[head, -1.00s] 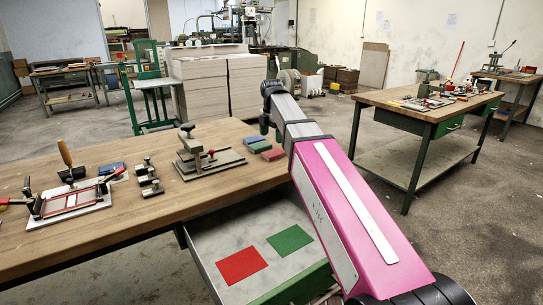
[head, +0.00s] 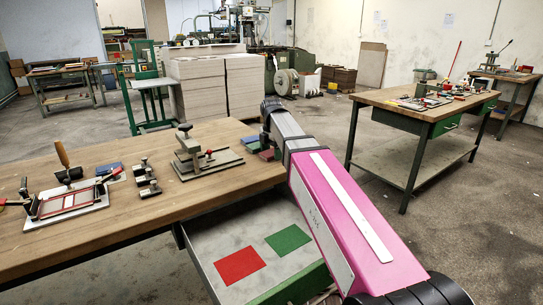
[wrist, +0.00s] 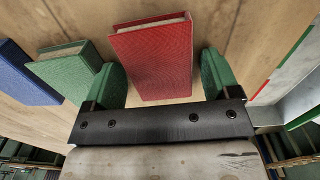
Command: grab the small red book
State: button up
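The small red book (wrist: 152,62) lies on the wooden bench top and fills the middle of the wrist view; it also shows in the head view (head: 267,155), partly hidden by my arm. My gripper (wrist: 162,85) is open, with one green finger on each side of the red book's near end. Narrow gaps show beside the book, so I see no firm grip. A green book (wrist: 68,70) lies just left of the left finger, very close to it or touching. A blue book (wrist: 25,75) lies farther left.
A grey clamp device (head: 205,160) stands on the bench left of the books. An open drawer (head: 205,262) with a red and a green patch juts out below the bench edge. A second bench (head: 400,95) stands to the right.

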jog(key=c, duration=0.7)
jog(key=shift+o, duration=0.2)
jog(key=shift+r, duration=0.15)
